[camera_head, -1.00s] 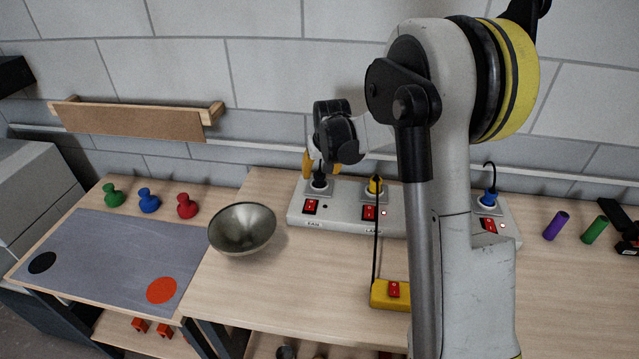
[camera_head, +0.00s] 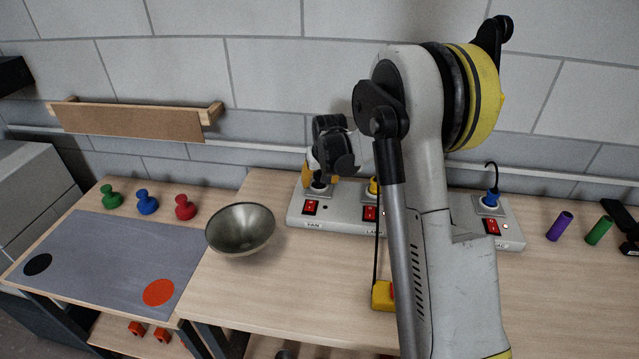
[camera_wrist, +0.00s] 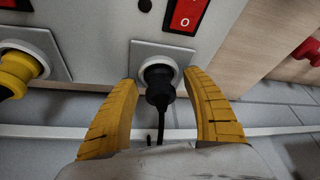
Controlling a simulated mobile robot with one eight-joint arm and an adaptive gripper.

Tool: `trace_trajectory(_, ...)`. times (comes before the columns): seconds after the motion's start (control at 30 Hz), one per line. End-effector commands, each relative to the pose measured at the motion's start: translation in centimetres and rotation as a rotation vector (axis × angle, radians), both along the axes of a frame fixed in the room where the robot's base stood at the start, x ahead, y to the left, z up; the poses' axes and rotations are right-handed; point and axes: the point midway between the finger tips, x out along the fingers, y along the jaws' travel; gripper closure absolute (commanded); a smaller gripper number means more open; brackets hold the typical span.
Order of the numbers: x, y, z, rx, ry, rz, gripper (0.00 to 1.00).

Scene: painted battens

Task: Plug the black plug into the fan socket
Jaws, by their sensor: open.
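The black plug (camera_wrist: 158,88) stands in the round white ring of the fan socket (camera_wrist: 140,49) in the wrist view, its cord running back from it. The socket is at the left end of the grey power strip (camera_head: 342,217), above the FAN label, in the head view. My gripper (camera_wrist: 161,80) is open, with one yellow finger on each side of the plug and a gap to both. In the head view my gripper (camera_head: 318,182) is low over this socket and hides most of the plug.
A yellow plug (camera_wrist: 16,72) sits in the neighbouring lamp socket, and a blue plug (camera_head: 492,198) in the right one. A metal bowl (camera_head: 240,230) stands left of the strip. A yellow switch box (camera_head: 382,296) lies in front. The wall is close behind.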

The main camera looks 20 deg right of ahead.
Motion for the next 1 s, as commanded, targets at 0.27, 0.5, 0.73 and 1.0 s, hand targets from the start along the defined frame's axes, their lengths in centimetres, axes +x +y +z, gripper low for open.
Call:
trace_trajectory(0.27,0.0,0.0,0.1,0.0,0.0,0.0,0.75)
trace_trajectory(0.5,0.0,0.0,0.0,0.0,0.0,0.0,0.99)
trace_trajectory(0.73,0.0,0.0,0.1,0.0,0.0,0.0,1.0)
trace_trajectory(1.0,0.0,0.0,4.0,0.0,0.0,0.0,1.0)
